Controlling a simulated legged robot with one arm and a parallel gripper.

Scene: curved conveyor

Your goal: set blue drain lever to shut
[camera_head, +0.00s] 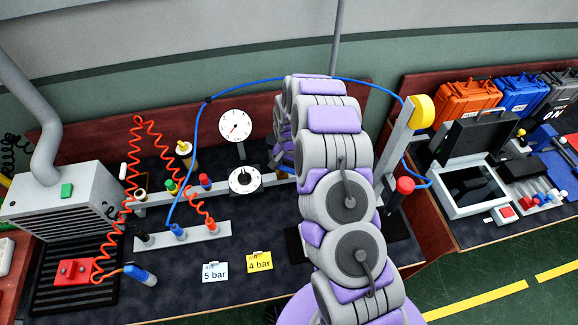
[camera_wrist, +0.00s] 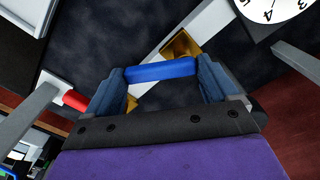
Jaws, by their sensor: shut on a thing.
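The blue drain lever (camera_wrist: 160,71) shows in the wrist view as a short blue bar beside a brass fitting (camera_wrist: 181,44) on a pale rail. My gripper (camera_wrist: 160,76) has one dark blue finger at each end of the bar and is shut on it. The lever lies across the gap between the fingers. A second bit of brass shows low beside the left finger. In the head view my own arm hides the lever and the gripper.
A red handle (camera_wrist: 74,99) is left of my gripper. A round gauge (camera_head: 235,125) and a dial (camera_head: 244,180) stand left of my arm. A blue hose (camera_head: 194,135) arches behind it. A red knob (camera_head: 404,185) is right. Two cards lie on the bench.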

